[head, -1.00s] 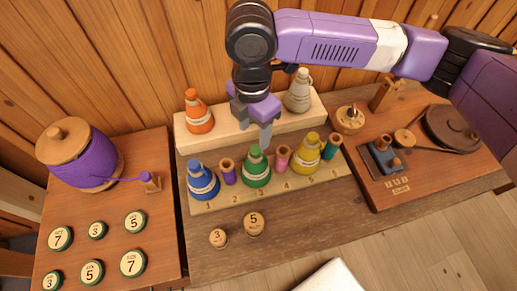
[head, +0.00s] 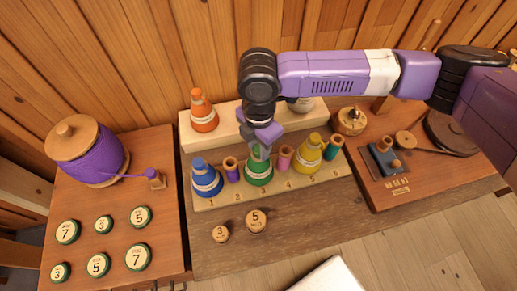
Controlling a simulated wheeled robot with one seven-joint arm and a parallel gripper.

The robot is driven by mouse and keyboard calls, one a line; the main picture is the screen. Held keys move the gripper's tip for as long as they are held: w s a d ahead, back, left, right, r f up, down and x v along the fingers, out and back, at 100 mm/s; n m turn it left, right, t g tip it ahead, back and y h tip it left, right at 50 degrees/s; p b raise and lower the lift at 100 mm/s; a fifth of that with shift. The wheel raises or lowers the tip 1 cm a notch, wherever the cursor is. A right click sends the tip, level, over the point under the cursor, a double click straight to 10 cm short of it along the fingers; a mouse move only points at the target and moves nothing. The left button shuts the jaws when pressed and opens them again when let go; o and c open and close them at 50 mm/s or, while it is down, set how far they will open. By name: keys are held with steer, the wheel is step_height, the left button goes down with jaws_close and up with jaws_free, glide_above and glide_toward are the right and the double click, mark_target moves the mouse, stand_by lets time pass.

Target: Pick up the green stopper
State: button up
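A green cone-shaped bottle (head: 259,175) with a pale label band stands on the front numbered wooden rack, between a purple spool (head: 232,172) and a pink spool (head: 284,158). My gripper (head: 260,152) points down at the top of the green bottle. Its fingertips overlap the bottle's neck and hide the green stopper at the top. I cannot tell whether the fingers touch the stopper, or whether they are open or shut.
A blue cone (head: 206,181) stands left and a yellow cone (head: 309,156) right on the rack (head: 222,203). An orange cone (head: 203,113) and a partly hidden grey cone (head: 301,104) stand on the raised block behind. Two numbered wooden discs (head: 256,221) lie in front.

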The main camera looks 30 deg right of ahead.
jaws_close()
steer(key=shift+r, duration=0.1)
